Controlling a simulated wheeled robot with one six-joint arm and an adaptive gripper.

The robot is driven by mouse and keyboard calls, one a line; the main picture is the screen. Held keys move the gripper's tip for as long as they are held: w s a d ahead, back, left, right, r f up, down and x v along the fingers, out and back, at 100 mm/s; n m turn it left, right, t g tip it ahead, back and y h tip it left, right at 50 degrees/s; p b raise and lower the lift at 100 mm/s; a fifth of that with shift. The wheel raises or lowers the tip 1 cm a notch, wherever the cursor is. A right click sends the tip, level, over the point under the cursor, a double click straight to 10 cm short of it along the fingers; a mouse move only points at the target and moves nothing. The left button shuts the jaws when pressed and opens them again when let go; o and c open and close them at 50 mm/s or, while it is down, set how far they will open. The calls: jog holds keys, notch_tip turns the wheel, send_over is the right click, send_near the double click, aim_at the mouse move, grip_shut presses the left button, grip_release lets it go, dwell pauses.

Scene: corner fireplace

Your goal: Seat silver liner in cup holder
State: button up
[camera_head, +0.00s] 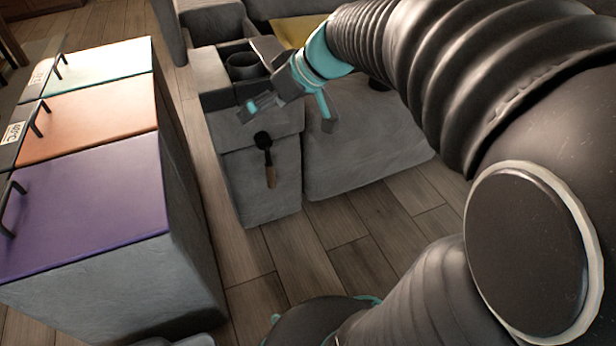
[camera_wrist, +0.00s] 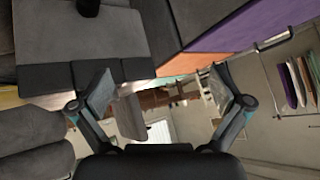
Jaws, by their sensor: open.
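A dark round cup holder (camera_head: 243,65) opens in the top of the grey sofa's console (camera_head: 262,185), at upper centre in the head view. I cannot make out a silver liner in either view, and the holder's inside is too dark to read. My gripper (camera_head: 290,106) is over the console's front part, near and to the right of the cup holder in the picture. In the wrist view my gripper (camera_wrist: 160,92) has its fingers wide apart. Nothing is held between them. A grey block-like piece (camera_wrist: 128,115) shows beyond the gap.
A grey cabinet with purple (camera_head: 90,215), orange (camera_head: 90,120) and pale teal (camera_head: 100,65) tops stands at the left. A grey seat (camera_head: 365,150) is right of the console. A black spoon-like item (camera_head: 264,145) is on the console's front. Wooden floor (camera_head: 330,240) is clear between.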

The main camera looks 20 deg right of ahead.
jog(key=s+d+f+m+h, duration=0.1)
jog(key=s+f+m+h, duration=0.1)
jog(key=s, duration=0.7)
jog(key=s+d+f+m+h, duration=0.1)
jog(key=s+f+m+h, duration=0.2)
jog(key=s, duration=0.5)
jog(key=shift+s+m+h, duration=0.3)
jog(key=shift+s+h, duration=0.1)
jog(key=shift+h, duration=0.3)
